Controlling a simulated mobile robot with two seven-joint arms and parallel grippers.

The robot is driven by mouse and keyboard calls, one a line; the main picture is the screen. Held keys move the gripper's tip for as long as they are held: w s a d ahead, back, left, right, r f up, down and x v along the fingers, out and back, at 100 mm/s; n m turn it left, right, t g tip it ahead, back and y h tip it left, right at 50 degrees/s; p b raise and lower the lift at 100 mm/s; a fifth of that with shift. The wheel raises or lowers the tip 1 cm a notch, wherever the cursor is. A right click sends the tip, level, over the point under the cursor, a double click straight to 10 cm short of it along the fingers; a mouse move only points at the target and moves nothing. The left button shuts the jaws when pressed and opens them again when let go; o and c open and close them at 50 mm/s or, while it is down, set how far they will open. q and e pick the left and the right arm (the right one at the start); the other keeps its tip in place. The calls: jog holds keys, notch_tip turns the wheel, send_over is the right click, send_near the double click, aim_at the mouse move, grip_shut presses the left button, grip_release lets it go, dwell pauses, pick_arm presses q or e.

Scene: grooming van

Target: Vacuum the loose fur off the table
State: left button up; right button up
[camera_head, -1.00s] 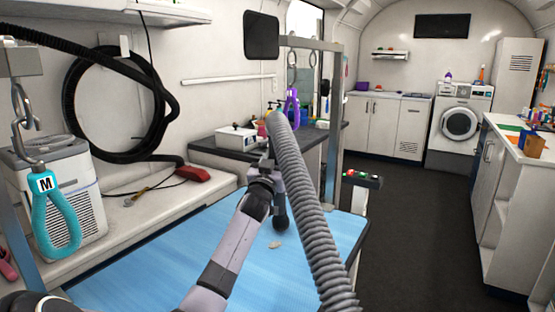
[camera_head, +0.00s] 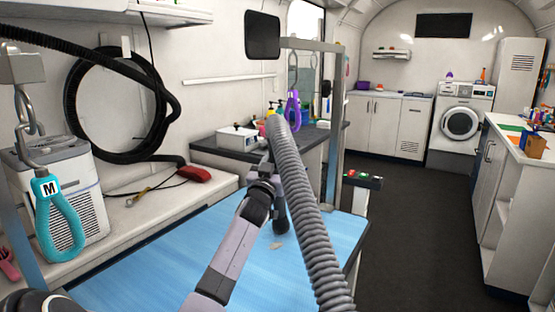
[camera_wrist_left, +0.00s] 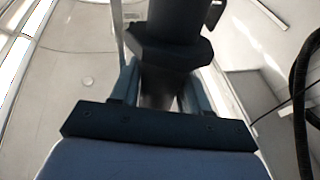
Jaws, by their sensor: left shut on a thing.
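The blue table (camera_head: 150,270) lies in front of me. A small pale tuft of loose fur (camera_head: 277,247) is on it, near the far right part. My left gripper (camera_head: 264,172) is above the table's far part, shut on the vacuum nozzle, a dark piece (camera_head: 280,222) that points down close to the tuft. Whether it touches the table is unclear. The grey ribbed vacuum hose (camera_head: 305,220) runs from its top toward me. In the left wrist view the dark nozzle (camera_wrist_left: 172,45) sits between the fingers. My right gripper is out of view.
A metal grooming post (camera_head: 337,130) stands at the table's far side. A teal loop tagged M (camera_head: 60,220) hangs at left before a white machine (camera_head: 80,190). A coiled black hose (camera_head: 70,105) hangs on the wall. The dark floor (camera_head: 410,240) at right is clear.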

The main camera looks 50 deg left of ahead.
aim_at(271, 143)
pick_arm(q)
jog(key=s+d+p, duration=0.2)
jog(key=s, duration=0.1)
jog(key=s+d, duration=0.1)
jog(key=s, duration=0.1)
jog(key=shift+r+p, duration=0.25)
jog(key=shift+p, duration=0.15)
jog(key=shift+s+d, duration=0.35)
jog(key=shift+s, duration=0.4)
jog(key=shift+p, duration=0.35)
notch_tip(271, 143, up, 5)
jog(key=p, duration=0.4)
jog(key=shift+p, duration=0.35)
jog(key=shift+d+f, duration=0.1)
